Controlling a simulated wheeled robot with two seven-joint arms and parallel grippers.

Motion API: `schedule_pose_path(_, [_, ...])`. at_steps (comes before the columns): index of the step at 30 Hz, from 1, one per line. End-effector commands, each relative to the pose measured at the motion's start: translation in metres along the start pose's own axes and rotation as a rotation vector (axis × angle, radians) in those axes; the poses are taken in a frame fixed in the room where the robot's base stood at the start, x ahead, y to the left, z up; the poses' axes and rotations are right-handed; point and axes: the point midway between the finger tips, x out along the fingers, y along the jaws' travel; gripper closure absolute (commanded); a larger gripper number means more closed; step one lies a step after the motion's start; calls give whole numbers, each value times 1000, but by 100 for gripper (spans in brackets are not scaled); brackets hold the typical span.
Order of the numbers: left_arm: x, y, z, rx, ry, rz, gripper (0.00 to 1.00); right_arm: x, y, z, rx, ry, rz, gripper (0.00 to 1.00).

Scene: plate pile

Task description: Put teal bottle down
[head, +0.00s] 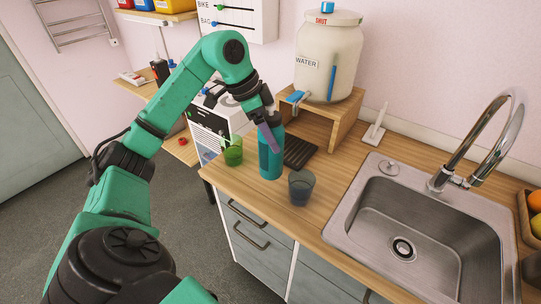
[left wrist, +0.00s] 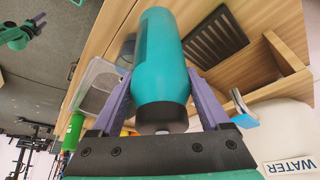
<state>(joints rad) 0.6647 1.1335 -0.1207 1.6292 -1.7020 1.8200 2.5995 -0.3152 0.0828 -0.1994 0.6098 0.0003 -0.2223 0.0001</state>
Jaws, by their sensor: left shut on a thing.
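The teal bottle (head: 270,158) is upright at the wooden counter, between a green cup and a dark grey cup in the head view. My left gripper (head: 267,129) is shut on its upper part, with a purple finger across its side. In the left wrist view the bottle (left wrist: 160,65) lies between the two purple fingers of my left gripper (left wrist: 161,92). The bottle's base looks at or very close to the counter top; I cannot tell whether it touches.
The green cup (head: 232,151) stands left of the bottle and the grey cup (head: 301,187) right of it. A dark slatted mat (head: 300,152) lies behind. The water jar (head: 328,62) stands on a wooden riser (head: 343,124). The sink (head: 416,212) is to the right.

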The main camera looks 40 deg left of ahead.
Motion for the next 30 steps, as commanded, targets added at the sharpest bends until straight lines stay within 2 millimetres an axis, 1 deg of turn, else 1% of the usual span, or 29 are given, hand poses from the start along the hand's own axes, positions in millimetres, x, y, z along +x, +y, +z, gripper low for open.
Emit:
schedule_pose_path(1, [9,0,4,-1,-1,2,87,2,1,-6,0,11,1,44])
schedule_pose_path(4, [23,0,10,-1,-1,2,87,3,3,-21,0,35,4,44])
schedule_pose_path(6, [36,0,15,-1,-1,3,87,4,3,-27,0,45,4,44])
schedule_pose_path(8, [44,0,18,0,1,2,87,4,3,-27,0,45,4,44])
schedule_pose_path(10, [48,0,20,0,2,1,87,4,2,-25,0,42,3,44])
schedule_pose_path(17, [49,0,20,0,2,-1,87,6,-2,-16,2,29,-2,44])
schedule_pose_path(18, [50,0,20,0,1,0,17,6,-2,-16,1,28,-2,44])
schedule_pose_path(19, [49,0,20,0,1,0,5,6,-2,-16,1,28,-2,44])
schedule_pose_path(20, [49,0,20,0,1,0,0,5,-2,-16,1,28,-2,44])
schedule_pose_path(26, [49,0,20,0,1,0,0,5,-2,-16,1,27,-2,44])
schedule_pose_path(30, [42,-1,19,0,3,-3,0,5,-2,-16,1,26,-2,44])
